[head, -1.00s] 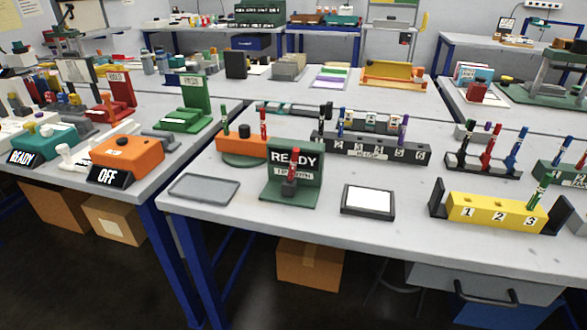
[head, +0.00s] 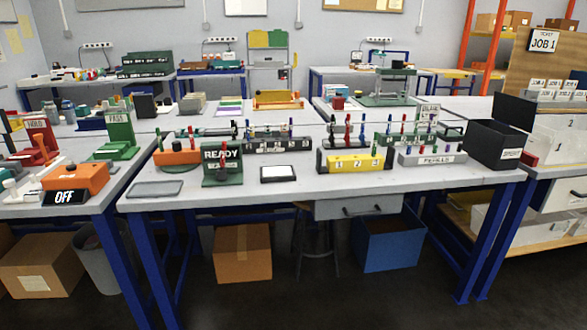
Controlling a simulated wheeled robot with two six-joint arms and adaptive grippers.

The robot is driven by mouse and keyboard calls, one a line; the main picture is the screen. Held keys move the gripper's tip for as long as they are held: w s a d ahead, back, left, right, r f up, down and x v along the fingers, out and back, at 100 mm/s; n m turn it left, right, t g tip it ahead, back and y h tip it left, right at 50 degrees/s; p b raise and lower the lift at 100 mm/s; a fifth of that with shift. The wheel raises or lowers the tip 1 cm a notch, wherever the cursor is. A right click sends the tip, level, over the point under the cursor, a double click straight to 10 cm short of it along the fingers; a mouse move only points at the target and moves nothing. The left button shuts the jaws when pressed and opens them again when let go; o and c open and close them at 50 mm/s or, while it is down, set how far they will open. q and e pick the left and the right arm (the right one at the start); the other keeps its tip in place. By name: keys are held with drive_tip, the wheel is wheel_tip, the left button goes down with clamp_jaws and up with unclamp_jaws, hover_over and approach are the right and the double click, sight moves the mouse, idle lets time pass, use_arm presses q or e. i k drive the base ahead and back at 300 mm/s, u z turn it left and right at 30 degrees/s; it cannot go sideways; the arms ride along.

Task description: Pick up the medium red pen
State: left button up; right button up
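Several red pens are in view, and I cannot tell which is the medium one. Another stands in the long dark numbered rack (head: 278,146), and another red pen (head: 347,130) stands in the black rack behind the yellow block. A dark-red upright piece sits at the green READY stand (head: 221,165), small and unclear. Neither gripper is in view.
A grey tray (head: 155,189) and a white pad with dark frame (head: 278,173) lie near the table's front edge. A light labelled rack (head: 432,158) with pens and a black bin (head: 495,145) stand at right. Clear tabletop lies along the front.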

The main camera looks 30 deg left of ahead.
sight(223, 158)
drive_tip(key=z, duration=0.4)
drive_tip(key=i, duration=1.85)
drive_tip(key=u, duration=0.6)
